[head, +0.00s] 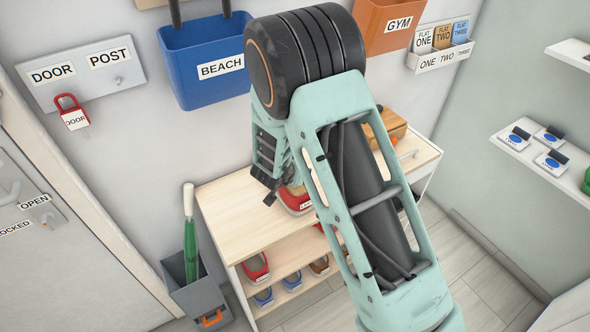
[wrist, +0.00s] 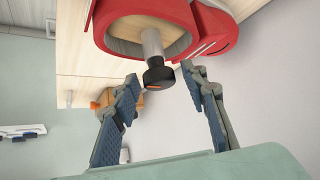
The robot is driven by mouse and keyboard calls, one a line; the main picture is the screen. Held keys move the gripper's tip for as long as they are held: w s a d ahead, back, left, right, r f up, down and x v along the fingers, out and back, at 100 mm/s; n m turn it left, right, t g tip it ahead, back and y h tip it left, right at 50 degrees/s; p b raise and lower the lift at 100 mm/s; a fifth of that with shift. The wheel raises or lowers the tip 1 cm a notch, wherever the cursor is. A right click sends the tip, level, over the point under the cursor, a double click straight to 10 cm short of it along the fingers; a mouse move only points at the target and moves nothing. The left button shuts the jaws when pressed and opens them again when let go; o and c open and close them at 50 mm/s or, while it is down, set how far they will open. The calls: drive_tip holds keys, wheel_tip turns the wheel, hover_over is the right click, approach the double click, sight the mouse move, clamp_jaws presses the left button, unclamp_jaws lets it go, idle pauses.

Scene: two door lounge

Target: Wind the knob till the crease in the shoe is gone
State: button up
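A red shoe (head: 297,203) stands on the wooden bench top (head: 235,211), partly hidden by my arm in the head view. In the wrist view the red shoe (wrist: 150,16) fills the top, with a pale wooden insert (wrist: 135,27) in its opening. A metal shaft (wrist: 152,42) comes out of it and ends in a black knob (wrist: 157,76) with an orange mark. My gripper (wrist: 160,78) is open, its two blue-padded fingers on either side of the knob with gaps visible. In the head view my gripper (head: 267,187) is close to the shoe.
An orange-brown object (head: 386,128) is at the bench's far end. Several shoes (head: 257,268) sit on the lower shelf. A grey umbrella bin (head: 190,285) stands left; a blue BEACH bin (head: 205,60) hangs behind.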

drive_tip(key=v, duration=1.2)
idle(0.5)
